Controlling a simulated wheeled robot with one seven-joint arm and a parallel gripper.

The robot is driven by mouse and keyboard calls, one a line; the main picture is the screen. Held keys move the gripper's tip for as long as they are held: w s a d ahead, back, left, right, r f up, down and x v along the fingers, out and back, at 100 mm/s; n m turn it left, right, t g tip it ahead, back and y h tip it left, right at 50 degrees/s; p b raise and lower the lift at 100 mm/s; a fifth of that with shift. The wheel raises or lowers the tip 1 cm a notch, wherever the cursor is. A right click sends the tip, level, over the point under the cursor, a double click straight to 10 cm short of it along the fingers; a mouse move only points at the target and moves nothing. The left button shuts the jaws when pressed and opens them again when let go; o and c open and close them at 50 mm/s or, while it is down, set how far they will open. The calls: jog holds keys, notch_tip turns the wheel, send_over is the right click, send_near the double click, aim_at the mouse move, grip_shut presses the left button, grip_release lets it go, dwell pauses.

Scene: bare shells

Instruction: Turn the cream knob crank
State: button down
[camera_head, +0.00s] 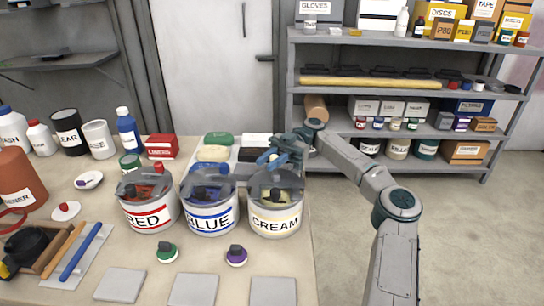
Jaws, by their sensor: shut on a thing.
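The cream can (275,222) stands at the right end of a row of three labelled cans on the table, under a clear domed lid. My gripper (270,160) reaches in from the right, at the top back of this lid. It is shut on what looks like the cream knob crank, whose held part is mostly hidden by the fingers. A dark knob-like part (275,194) shows at the front of the lid. The red can (150,215) and the blue can (210,217) stand to the left, with similar lids.
A green knob (166,253) and a purple knob (236,256) lie in front of the cans. Grey plates (194,289) line the front edge. A tray with coloured blocks (213,153) stands behind. Open floor (460,230) lies to the right.

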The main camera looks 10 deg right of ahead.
jog(key=shift+a+r+n+g+h+p, duration=0.1)
jog(key=shift+a+n+g+h+p, duration=0.1)
jog(key=shift+n+g+h+p, duration=0.35)
jog(key=shift+s+n+g+h, duration=0.1)
jog(key=shift+n+g+h, duration=0.15)
jog(key=shift+g+h, duration=0.1)
jog(key=c, duration=1.2)
grip_release()
jog(key=shift+c, duration=0.2)
